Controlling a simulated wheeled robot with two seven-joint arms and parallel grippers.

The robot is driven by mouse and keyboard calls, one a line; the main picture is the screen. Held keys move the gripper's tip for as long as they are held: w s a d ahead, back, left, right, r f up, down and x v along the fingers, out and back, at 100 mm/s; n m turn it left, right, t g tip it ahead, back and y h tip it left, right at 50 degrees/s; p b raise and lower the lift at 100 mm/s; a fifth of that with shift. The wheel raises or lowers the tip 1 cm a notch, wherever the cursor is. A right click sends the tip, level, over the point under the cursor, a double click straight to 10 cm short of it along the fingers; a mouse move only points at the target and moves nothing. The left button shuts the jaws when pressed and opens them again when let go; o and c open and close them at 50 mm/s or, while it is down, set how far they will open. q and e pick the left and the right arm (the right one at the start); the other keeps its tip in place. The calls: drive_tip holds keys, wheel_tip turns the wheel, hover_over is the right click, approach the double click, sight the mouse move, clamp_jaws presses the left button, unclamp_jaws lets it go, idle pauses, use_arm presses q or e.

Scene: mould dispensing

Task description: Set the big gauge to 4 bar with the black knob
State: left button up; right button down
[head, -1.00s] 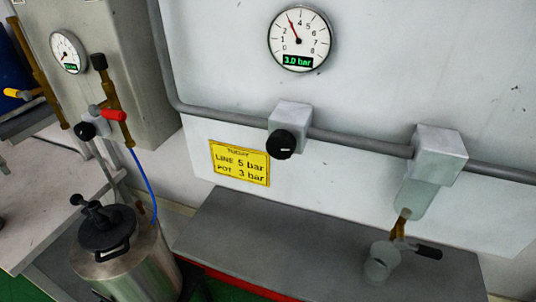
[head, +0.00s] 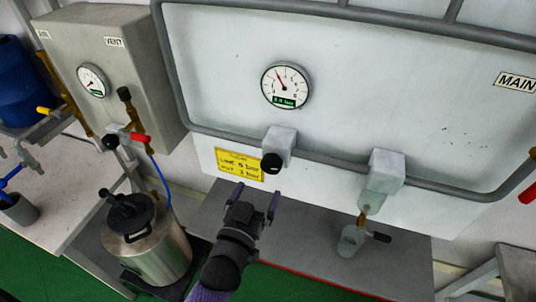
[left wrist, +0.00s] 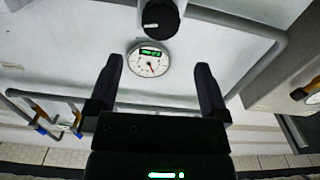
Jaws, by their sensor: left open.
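The big round white gauge (head: 286,86) hangs on the pale wall panel. Its red needle points up and left, and its green display appears to read 3.0 bar. The black knob (head: 272,163) sits on a grey block on the pipe below the gauge. My left gripper (head: 257,192) is open and empty, just below the knob in the head view and apart from it. In the left wrist view the gauge (left wrist: 149,62) and the knob (left wrist: 160,17) appear upside down, with the knob beyond the open fingers (left wrist: 158,64). My right gripper is not in view.
A yellow sign (head: 239,165) reads line 5 bar, pot 3 bar. A grey pipe (head: 330,162) crosses the panel. A second block with a valve and cup (head: 351,240) is to the right. A steel pot (head: 150,250) and a smaller gauge (head: 92,80) stand left.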

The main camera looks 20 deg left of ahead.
sight(270, 168)
use_arm(q)
drive_tip(key=w, duration=0.9)
drive_tip(key=shift+d+f+b, duration=0.15)
drive_tip(key=shift+f+b, duration=0.05)
drive_tip(key=shift+b, duration=0.15)
drive_tip(key=c, duration=1.2)
drive_tip(key=shift+r+m+p, duration=0.15)
drive_tip(key=shift+m+p, duration=0.3)
drive_tip(key=shift+m, duration=0.55)
drive_tip(key=m, duration=0.3)
